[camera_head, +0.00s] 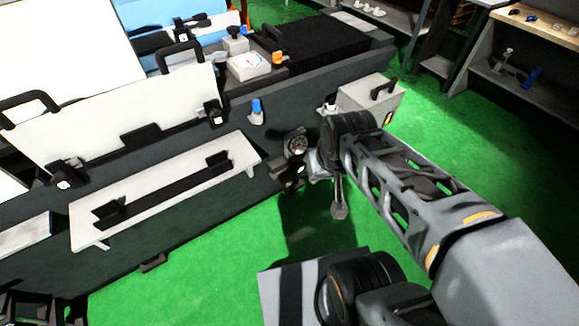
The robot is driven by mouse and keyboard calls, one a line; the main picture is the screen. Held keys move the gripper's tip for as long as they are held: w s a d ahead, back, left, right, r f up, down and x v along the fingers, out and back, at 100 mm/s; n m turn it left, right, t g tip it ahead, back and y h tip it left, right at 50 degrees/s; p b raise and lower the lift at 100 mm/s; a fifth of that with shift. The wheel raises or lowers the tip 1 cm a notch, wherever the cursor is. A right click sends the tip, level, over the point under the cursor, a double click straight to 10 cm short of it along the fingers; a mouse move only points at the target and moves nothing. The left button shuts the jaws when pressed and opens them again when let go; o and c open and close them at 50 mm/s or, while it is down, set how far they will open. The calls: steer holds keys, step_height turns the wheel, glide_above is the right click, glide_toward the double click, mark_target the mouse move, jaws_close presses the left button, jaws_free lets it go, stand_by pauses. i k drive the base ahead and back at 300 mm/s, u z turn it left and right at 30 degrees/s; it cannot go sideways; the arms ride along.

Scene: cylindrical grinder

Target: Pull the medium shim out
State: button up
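I cannot pick out the medium shim in this view. My arm reaches from the lower right toward the front of the grinder (285,122). Its black wrist joint (348,130) is in front of the grinder's dark front face. My gripper (290,174) seems to be among the small dark parts just left of the wrist, close to that face. Its fingers are too small and dark to tell whether they are open or shut, or whether they hold anything. A grey lever with a rounded end (340,197) hangs below the wrist.
A white shelf (240,150) with a black bar sticks out at the left. A grey box with a black handle (365,97) is behind the wrist. A blue-topped knob (257,111) is on the front face. Workbenches stand at the upper right.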

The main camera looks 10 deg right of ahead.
mark_target(299, 165)
steer(key=u, duration=0.3)
steer(key=i, duration=1)
steer(key=z, duration=0.45)
